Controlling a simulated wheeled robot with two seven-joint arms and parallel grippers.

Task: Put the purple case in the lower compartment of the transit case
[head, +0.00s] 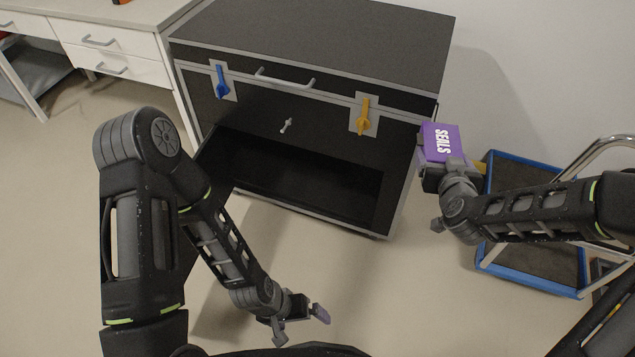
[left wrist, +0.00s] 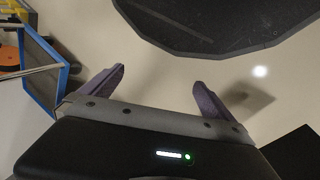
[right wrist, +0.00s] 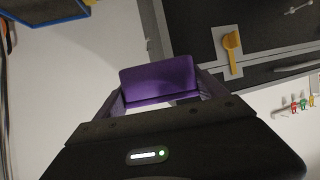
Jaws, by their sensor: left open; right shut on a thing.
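The purple case (head: 440,143), marked "SEALS", is held in my right gripper (head: 447,168), to the right of the transit case's front right corner. In the right wrist view the purple case (right wrist: 158,82) sits between the fingers. The black transit case (head: 330,38) has grey edges, a closed lid, a blue latch (head: 221,82) and a yellow latch (head: 363,117). Its lower compartment (head: 310,185) is open at the front and looks dark and empty. My left gripper (head: 307,312) is open and empty, low in front of the transit case; its spread fingers show in the left wrist view (left wrist: 160,92).
A blue-edged cart (head: 535,225) with a metal handle stands at the right, under my right arm. A white desk with drawers (head: 110,55) stands at the back left.

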